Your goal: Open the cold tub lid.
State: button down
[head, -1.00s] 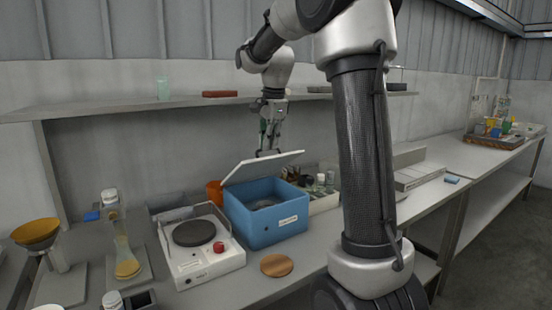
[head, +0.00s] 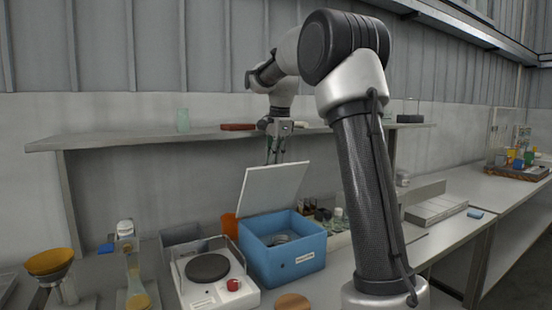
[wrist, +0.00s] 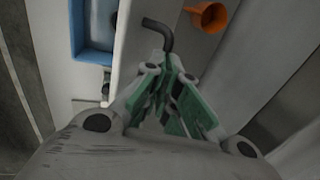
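The cold tub is a blue box (head: 290,265) with a white label on the bench. The tub's blue rim (wrist: 78,40) shows at upper left there.
A hotplate (head: 210,275) stands left of the tub, and an orange cup (head: 229,227) behind it. A shelf (head: 130,139) runs along the wall behind my gripper. A round wooden disc (head: 292,302) lies in front; small bottles stand right of the tub.

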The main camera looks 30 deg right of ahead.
jog(key=shift+a+f, duration=0.15)
jog(key=shift+f, duration=0.75)
jog(key=c, duration=1.7)
grip_release()
jog(key=shift+c, duration=0.2)
jog(key=shift+o, duration=0.9)
jog(key=shift+w+f, duration=0.15)
jog(key=shift+w+f+g, duration=0.15)
jog(key=shift+w+g, duration=0.15)
jog(key=shift+s+r, duration=0.25)
notch_tip(320, 180, up, 12)
jog(key=s, duration=0.2)
jog(key=shift+s, duration=0.1)
jog(key=shift+c, duration=0.4)
